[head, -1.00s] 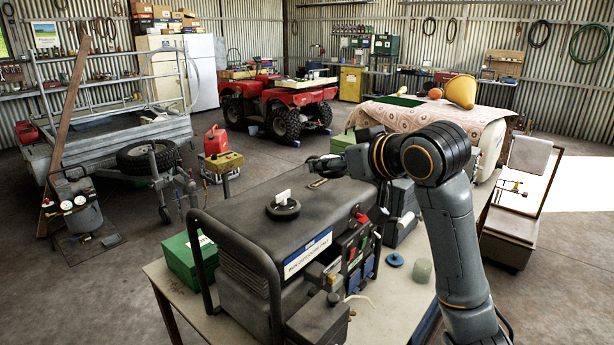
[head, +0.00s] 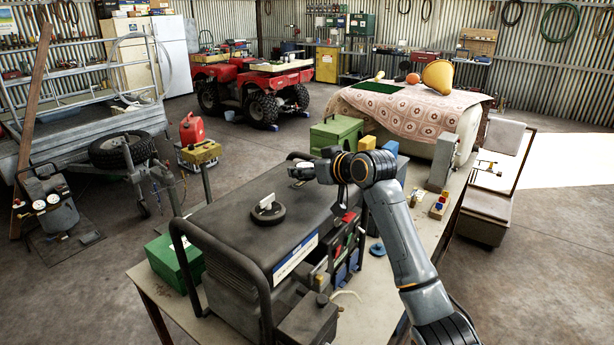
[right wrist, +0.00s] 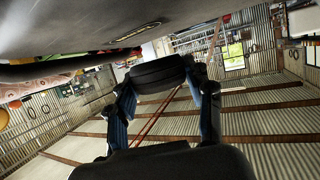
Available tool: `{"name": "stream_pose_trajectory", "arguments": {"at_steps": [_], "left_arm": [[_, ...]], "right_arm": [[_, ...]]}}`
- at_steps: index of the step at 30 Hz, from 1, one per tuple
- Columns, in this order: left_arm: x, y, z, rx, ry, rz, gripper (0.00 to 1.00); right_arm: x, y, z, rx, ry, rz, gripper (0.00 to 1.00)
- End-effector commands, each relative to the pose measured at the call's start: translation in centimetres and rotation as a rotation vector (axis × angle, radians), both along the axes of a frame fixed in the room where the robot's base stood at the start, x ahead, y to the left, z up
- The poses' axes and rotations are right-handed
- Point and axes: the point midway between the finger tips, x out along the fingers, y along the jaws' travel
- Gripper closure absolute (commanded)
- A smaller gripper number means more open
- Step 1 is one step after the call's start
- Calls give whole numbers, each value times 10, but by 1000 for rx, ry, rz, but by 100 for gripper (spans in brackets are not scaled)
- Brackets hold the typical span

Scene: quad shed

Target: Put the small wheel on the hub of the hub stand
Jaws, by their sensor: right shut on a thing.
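My right gripper (right wrist: 160,88) is shut on a dark, ribbed small wheel (right wrist: 158,72), which sits between its two blue-sided fingers in the right wrist view. In the head view the right gripper (head: 300,173) is above the far edge of the generator's top, and the wheel is small and partly hidden there. A grey upright stand (head: 442,160) is on the bench right of my right arm. It may be the hub stand, but I cannot make out a hub on it. My left gripper is not in view.
The generator (head: 230,225) fills the bench's near left, with a dark round piece with a pale tag (head: 268,213) on top. A green box (head: 335,133) stands beyond the gripper. Small coloured blocks (head: 439,206) lie on the bench (head: 408,235) near the grey stand.

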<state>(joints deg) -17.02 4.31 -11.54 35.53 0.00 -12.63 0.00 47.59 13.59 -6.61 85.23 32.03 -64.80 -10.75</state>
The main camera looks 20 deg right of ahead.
Motion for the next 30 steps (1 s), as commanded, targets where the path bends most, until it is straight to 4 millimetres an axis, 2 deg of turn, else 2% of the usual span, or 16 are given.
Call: {"name": "stream_pose_trajectory", "arguments": {"at_steps": [3, 7, 11, 22, 23, 24, 26, 30], "left_arm": [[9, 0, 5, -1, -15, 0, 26], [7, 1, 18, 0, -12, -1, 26], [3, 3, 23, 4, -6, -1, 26], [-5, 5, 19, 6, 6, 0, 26], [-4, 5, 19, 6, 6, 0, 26], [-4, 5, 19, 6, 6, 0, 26], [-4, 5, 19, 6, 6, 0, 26], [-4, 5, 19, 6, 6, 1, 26]], "right_arm": [[6, -2, -7, 1, 1, 0, 80], [7, -2, -24, 2, 4, -2, 80], [7, -2, -37, 2, 1, -1, 80], [7, -2, -43, 0, -1, -1, 80], [7, -2, -42, 0, -1, -1, 42], [7, -2, -42, 0, -1, -1, 34], [7, -2, -42, 0, -1, -1, 26], [7, -2, -42, 0, -1, -1, 26]]}}
